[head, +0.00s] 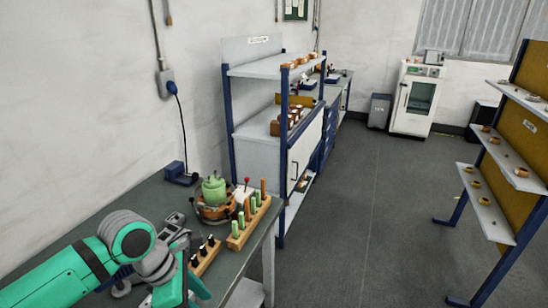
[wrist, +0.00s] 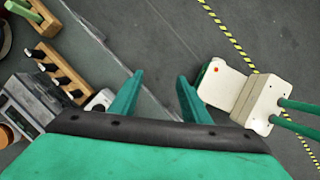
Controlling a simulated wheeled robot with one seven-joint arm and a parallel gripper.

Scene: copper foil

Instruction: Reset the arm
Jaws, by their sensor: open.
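My gripper shows in the wrist view (wrist: 160,80), its two green fingers apart with nothing between them. Bench edge and grey floor show beyond the fingertips. In the head view my green and grey arm reaches in from the lower left over the near end of the dark workbench (head: 135,193). There the gripper is low in the picture, beside the wooden rack with black-topped pieces (head: 205,256), and its fingertips are not clear. In the wrist view this rack (wrist: 48,58) lies left of the fingers, apart from them.
A wooden rack with green and brown rods (head: 248,226) and a green-topped pot (head: 214,190) stand on the bench. A grey device (wrist: 30,103) lies left in the wrist view. A blue-framed shelf (head: 230,130) stands behind the bench. The floor (head: 365,190) to the right is clear.

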